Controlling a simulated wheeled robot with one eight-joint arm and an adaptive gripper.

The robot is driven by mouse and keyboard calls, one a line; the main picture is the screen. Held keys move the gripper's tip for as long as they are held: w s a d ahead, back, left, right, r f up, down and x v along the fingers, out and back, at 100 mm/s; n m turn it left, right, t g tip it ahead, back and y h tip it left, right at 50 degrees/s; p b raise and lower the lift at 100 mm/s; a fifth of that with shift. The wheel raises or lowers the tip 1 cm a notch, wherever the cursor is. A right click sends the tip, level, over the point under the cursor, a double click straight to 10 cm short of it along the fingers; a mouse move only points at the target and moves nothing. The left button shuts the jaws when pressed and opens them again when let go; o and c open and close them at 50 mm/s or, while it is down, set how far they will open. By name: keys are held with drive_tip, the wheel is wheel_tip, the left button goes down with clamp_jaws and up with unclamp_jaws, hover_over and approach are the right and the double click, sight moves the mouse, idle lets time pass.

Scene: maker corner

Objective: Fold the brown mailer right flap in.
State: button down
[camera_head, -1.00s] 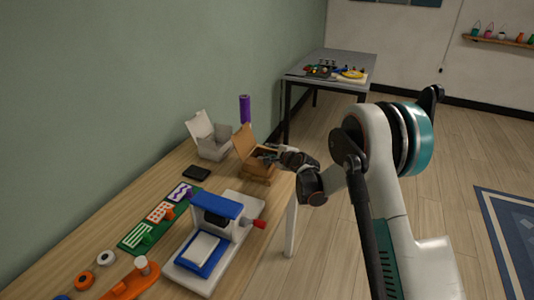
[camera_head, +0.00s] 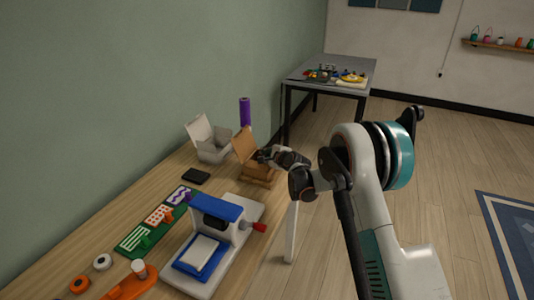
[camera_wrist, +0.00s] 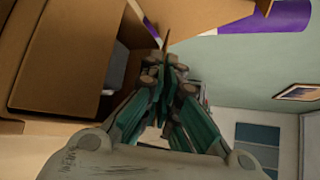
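The brown mailer (camera_head: 257,176) stands on the wooden bench with its lid (camera_head: 244,141) raised. My gripper (camera_head: 266,155) is at its right side, over or against the upper edge; the arm hides part of that side. In the wrist view the mailer's brown wall (camera_wrist: 62,60) fills the left, and a brown panel (camera_wrist: 205,14) crosses the top. My gripper's fingertips (camera_wrist: 168,72) are close together beside the opening, just below that panel. I see nothing clearly held between them, and whether they touch the cardboard is unclear. The right flap is hard to tell apart.
A blue and white press (camera_head: 212,240) with a red handle stands in front. A black slab (camera_head: 196,176) lies to the left.

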drive_tip(key=shift+s+f+n+t, duration=0.2)
drive_tip(key=shift+f+n+t, duration=0.1)
drive_tip(key=shift+n+t, duration=0.25)
drive_tip(key=c, duration=1.9)
unclamp_jaws()
drive_tip(key=shift+r, duration=0.1)
